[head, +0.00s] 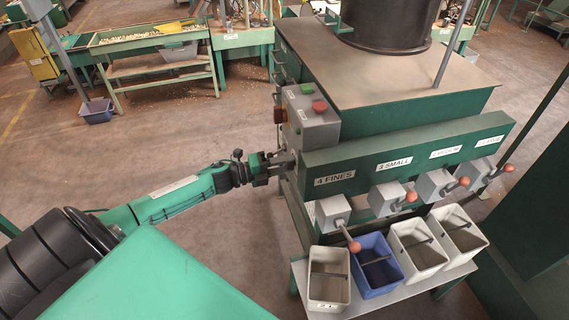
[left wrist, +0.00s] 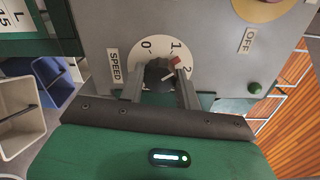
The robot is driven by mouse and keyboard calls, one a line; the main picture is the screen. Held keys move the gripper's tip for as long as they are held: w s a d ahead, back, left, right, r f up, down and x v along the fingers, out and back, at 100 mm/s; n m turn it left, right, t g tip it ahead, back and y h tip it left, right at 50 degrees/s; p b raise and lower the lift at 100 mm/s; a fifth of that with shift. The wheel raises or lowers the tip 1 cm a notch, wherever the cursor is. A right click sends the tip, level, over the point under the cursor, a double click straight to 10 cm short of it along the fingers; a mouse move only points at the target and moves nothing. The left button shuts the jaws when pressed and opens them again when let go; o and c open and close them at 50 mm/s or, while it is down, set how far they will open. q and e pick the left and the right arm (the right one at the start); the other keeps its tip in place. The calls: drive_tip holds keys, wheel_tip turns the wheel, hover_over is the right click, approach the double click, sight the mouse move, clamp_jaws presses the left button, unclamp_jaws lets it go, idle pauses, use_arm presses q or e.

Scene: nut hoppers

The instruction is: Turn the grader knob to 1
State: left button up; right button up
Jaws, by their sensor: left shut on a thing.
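The grader knob (left wrist: 158,74) is black with a pale line and a red mark. It sits on a white dial (left wrist: 143,61) marked 0, 1 and 2, beside a SPEED label. The red mark lies between 1 and 2. In the left wrist view the two fingers of my left gripper (left wrist: 160,84) stand on either side of the knob and are shut on it. In the head view my left gripper (head: 275,165) reaches the side of the grader's grey control box (head: 312,117); the knob is hidden there. My right gripper is not in view.
A green bar (head: 400,153) carries labels 4 FINES and 3 SMALL above several orange-tipped levers. White and blue bins (head: 374,265) stand on a shelf below. The control box has a red button (head: 319,106); an OFF label (left wrist: 248,41) shows near the dial.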

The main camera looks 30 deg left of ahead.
use_arm(q)
drive_tip(key=n, duration=0.4)
drive_tip(key=shift+p, duration=0.4)
drive_tip(key=shift+n, duration=0.4)
drive_tip(key=o, duration=0.7)
drive_tip(key=shift+s+a+f, duration=0.1)
drive_tip(key=shift+s+a, duration=0.1)
drive_tip(key=shift+b+v, duration=1.7)
drive_tip(key=shift+v, duration=4.95)
